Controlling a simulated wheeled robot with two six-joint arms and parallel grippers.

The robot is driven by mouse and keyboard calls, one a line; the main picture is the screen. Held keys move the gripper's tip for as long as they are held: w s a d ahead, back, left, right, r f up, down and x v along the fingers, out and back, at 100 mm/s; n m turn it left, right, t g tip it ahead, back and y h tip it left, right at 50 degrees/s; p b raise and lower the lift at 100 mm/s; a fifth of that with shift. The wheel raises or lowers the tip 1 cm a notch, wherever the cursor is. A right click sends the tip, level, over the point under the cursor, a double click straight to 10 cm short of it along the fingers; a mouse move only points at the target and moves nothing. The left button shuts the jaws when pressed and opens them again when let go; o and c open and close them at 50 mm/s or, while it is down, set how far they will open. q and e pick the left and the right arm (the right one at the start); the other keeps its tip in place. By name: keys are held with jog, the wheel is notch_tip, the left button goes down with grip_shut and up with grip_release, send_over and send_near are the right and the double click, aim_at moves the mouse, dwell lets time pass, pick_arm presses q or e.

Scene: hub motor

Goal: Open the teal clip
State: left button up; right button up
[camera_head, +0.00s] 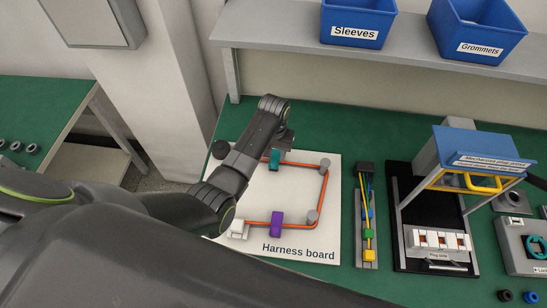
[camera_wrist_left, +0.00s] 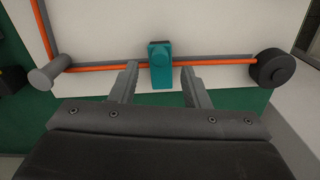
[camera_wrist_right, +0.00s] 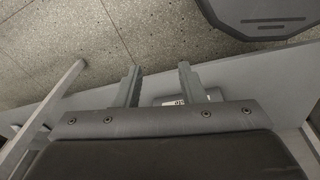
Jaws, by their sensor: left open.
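The teal clip (camera_head: 274,157) stands on the harness board (camera_head: 300,190) at its far side, on the orange cable (camera_head: 323,190). In the left wrist view the teal clip (camera_wrist_left: 160,66) sits upright between my two fingers, with a gap on each side. My left gripper (camera_wrist_left: 158,85) is open and empty. In the head view the left gripper (camera_head: 280,145) is at the clip, its fingers partly hidden by the arm. My right gripper (camera_wrist_right: 159,85) is open and empty in the right wrist view, above grey floor and a pale ledge.
A purple clip (camera_head: 277,222) and a white connector (camera_head: 238,228) sit at the board's near side. Grey pegs (camera_head: 325,163) guide the cable; a black round post (camera_wrist_left: 272,69) stands near the clip. A wired strip (camera_head: 367,215) and a blue-topped press (camera_head: 480,145) stand to the right.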

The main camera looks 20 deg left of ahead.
aim_at(274, 161)
pick_arm(q)
jog(key=shift+f, duration=2.15)
pick_arm(e)
jog(key=shift+s, duration=1)
pick_arm(q)
jog(key=shift+c, duration=0.4)
pick_arm(e)
jog(key=shift+w, duration=0.15)
pick_arm(q)
grip_shut()
pick_arm(e)
jog(key=shift+w, duration=0.1)
